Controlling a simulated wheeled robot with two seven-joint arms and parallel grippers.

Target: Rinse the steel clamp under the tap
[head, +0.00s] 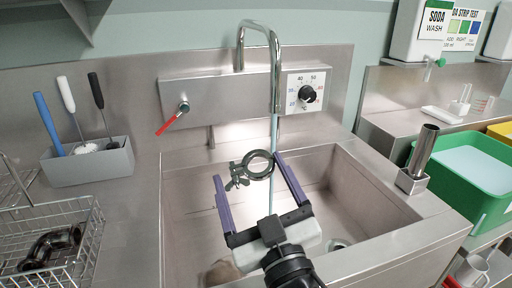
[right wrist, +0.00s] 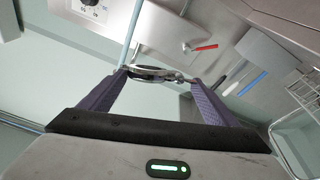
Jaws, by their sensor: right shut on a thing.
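The steel clamp (head: 241,173), a dark ring with a screw and hinge at its left side, is held above the sink basin (head: 330,185). My right gripper (head: 248,169) is shut on it, with its purple fingers on either side. The clamp also shows between the fingertips in the right wrist view (right wrist: 152,73). The tap (head: 276,65) is a curved steel spout. A thin bluish stream of water (head: 274,132) falls from it, at or beside the ring's right edge; I cannot tell if it touches. My left gripper is not in view.
A red lever (head: 170,122) and temperature dial (head: 306,94) are on the wall panel. A grey holder (head: 90,165) with brushes stands left, above a wire basket (head: 60,235) holding a dark pipe part. A steel tube stand (head: 412,182) and green tub (head: 470,180) are right.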

